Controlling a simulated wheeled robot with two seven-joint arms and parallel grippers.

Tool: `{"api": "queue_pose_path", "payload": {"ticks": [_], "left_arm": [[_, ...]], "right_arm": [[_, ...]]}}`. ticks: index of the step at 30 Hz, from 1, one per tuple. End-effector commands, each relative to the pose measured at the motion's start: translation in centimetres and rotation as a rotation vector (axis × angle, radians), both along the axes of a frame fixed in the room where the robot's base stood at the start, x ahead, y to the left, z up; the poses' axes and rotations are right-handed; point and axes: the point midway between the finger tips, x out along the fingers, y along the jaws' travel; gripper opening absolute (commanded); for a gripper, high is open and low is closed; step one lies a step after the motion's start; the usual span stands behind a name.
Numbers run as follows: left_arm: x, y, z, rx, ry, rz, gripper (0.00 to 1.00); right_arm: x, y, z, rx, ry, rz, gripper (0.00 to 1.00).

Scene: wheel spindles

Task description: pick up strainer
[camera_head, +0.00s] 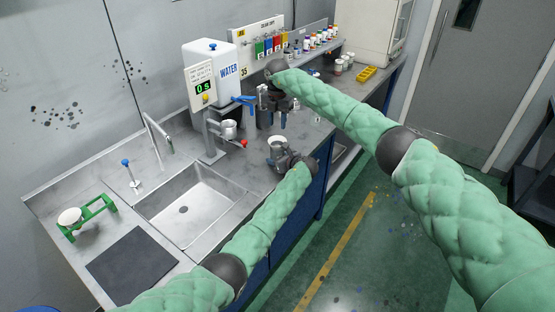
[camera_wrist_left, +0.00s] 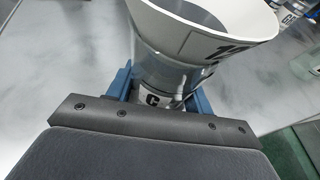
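A small white bowl-like piece (camera_head: 69,216) sits in a green stand (camera_head: 92,216) at the far left of the counter. It may be the strainer, but its mesh is too small to make out. My left gripper (camera_head: 280,156) is at the counter's front edge, around a white flared cup (camera_head: 278,142). In the left wrist view the cup (camera_wrist_left: 205,32) bears dark lettering and stands between the blue fingers (camera_wrist_left: 160,90), which appear closed on its narrow lower part. My right gripper (camera_head: 270,104) is over the counter behind it; its fingers blend with dark items there.
A sink (camera_head: 186,207) with a tap lies between the green stand and the grippers. A dark mat (camera_head: 132,264) lies in front of the stand. A water dispenser (camera_head: 211,75) and a metal cup (camera_head: 228,129) stand behind my left gripper. Bottles line the back.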

Motion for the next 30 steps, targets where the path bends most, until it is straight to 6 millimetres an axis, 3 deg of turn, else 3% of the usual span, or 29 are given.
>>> {"api": "queue_pose_path", "payload": {"ticks": [1, 3, 10, 18, 30], "left_arm": [[0.0, 0.0, -0.01, 0.0, 0.0, 0.0, 0.38], [0.0, 0.0, -0.01, 0.0, 0.0, 0.0, 0.26], [-0.01, -0.01, -0.01, 0.0, 0.0, 0.0, 0.26], [-0.02, -0.01, 0.0, 0.0, 0.0, 0.0, 0.26], [-0.01, -0.02, 0.01, 0.0, 0.0, 0.0, 0.26]], "right_arm": [[0.0, 0.0, 0.0, 0.0, 0.0, 0.0, 0.36], [0.0, 0.0, 0.0, 0.0, 0.0, 0.0, 0.36], [0.0, 0.0, 0.0, 0.0, 0.0, 0.0, 0.36], [-0.02, -0.02, 0.15, 0.0, 0.0, -0.094, 0.89], [-0.21, -0.07, 0.91, 0.0, 0.0, -0.626, 0.89]]}}
